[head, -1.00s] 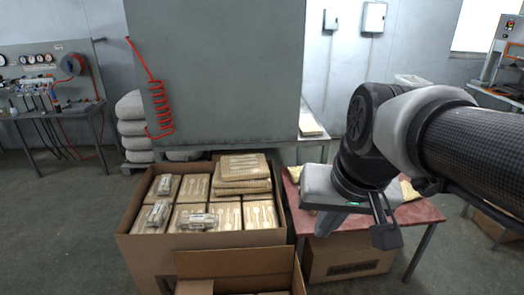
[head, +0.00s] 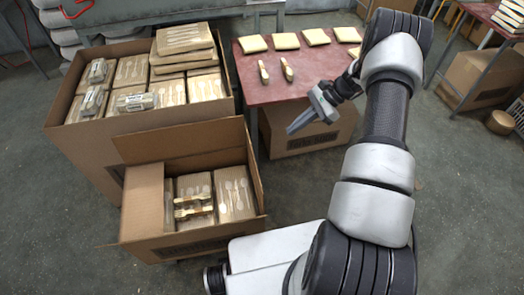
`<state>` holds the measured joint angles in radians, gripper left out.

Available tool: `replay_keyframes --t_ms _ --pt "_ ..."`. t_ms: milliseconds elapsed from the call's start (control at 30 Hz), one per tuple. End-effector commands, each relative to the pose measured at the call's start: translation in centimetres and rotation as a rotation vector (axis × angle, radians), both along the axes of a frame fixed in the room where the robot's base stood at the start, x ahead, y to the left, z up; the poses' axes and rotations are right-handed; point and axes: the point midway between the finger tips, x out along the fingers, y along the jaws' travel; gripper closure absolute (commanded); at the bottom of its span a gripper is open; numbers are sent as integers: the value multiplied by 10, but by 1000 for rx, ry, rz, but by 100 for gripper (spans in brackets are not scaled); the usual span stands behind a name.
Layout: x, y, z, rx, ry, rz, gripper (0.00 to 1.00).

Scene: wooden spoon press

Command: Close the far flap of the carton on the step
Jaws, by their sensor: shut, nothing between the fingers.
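The smaller open carton (head: 205,242) stands low in front of the big carton, holding packs of wooden cutlery. Its far flap (head: 180,141) stands up and open along the back edge, leaning towards the big carton. A flap at its left (head: 142,202) is also visible, and a narrow one shows at the right (head: 255,165). I cannot make out the step under the carton. My gripper (head: 291,130) is shut and empty, in front of the red table, up and right of the carton. It appears apart from the far flap, its fingers pointing left.
The big carton (head: 85,155) full of packs stands directly behind. The red table (head: 270,88) bears several pale packs and two small brush-like items. Another closed carton (head: 310,138) is under it.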

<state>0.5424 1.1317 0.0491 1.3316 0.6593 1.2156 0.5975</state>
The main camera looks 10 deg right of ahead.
Motion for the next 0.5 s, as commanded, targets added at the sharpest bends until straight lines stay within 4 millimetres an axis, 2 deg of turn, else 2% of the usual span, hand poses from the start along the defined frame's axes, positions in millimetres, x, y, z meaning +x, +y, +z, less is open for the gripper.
replay_keyframes --t_ms 33,233,500 --pt "0 -2 -14 15 13 -19 100" --pt "-1 6 -32 36 31 -42 100" --pt "-3 44 -68 34 32 -39 100"
